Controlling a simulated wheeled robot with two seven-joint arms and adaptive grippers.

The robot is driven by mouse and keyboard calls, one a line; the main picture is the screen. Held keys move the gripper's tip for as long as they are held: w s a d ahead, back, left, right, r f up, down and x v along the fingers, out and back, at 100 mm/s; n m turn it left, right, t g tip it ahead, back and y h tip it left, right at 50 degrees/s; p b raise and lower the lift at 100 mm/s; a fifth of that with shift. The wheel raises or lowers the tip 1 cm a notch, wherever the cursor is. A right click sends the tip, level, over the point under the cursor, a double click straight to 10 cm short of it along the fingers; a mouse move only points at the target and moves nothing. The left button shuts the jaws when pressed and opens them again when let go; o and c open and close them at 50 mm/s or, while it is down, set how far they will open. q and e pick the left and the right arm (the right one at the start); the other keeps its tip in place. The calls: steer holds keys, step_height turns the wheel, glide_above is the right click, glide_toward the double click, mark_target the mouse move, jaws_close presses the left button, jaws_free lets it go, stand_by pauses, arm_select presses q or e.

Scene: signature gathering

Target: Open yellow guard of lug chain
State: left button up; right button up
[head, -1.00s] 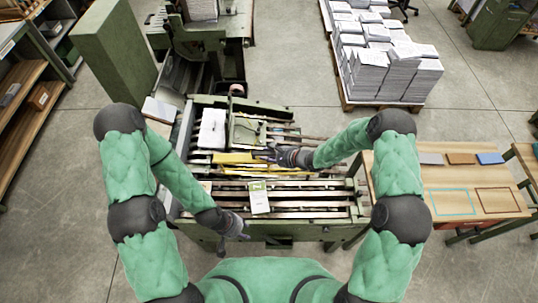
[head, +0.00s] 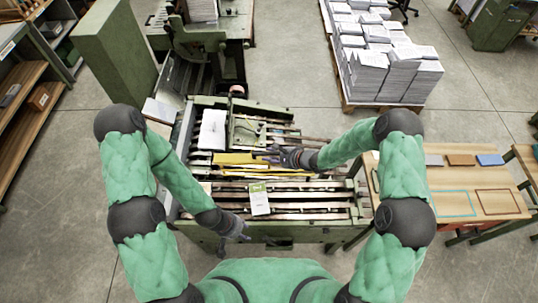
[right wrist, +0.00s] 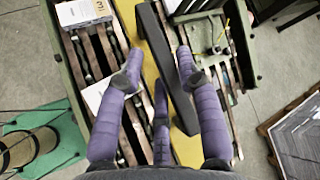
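The yellow guard (head: 232,159) is a long yellow strip lying across the middle of the green machine, above its rails in the head view. In the right wrist view the yellow guard (right wrist: 186,148) runs up the middle, partly covered by a dark bar (right wrist: 168,68) and my fingers. My right gripper (head: 270,154) is at the guard's right end. In the right wrist view its purple fingers (right wrist: 158,80) are spread apart over the guard and bar; I cannot tell whether they touch. My left gripper (head: 243,238) hangs at the machine's front edge, away from the guard; its finger opening is unclear.
A white card with a green top (head: 259,198) lies on the front rails. A white paper stack (head: 212,130) sits behind the guard. A wooden table (head: 460,185) stands at right, and a pallet of paper stacks (head: 385,65) at the back right. Floor between them is clear.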

steer(key=v, duration=1)
steer(key=shift+r, duration=0.2)
steer(key=shift+s, duration=0.15)
steer(key=s+f+n+g+h+b, duration=0.2)
steer(key=s+f+n+b, duration=0.2)
steer(key=s+f+b, duration=0.4)
steer(key=s+d+f+n+g+h+b, duration=0.1)
steer(key=s+f+n+b, duration=0.3)
steer(key=f, duration=1.4)
steer(key=s+f+n+g+h+b, duration=0.2)
steer(key=s+f+n+b, duration=0.2)
steer(key=s+f+b, duration=0.7)
step_height(320, 180, down, 2)
steer(key=b, duration=0.3)
steer(key=shift+s+d+g+h, duration=0.3)
steer(key=shift+s+d, duration=0.05)
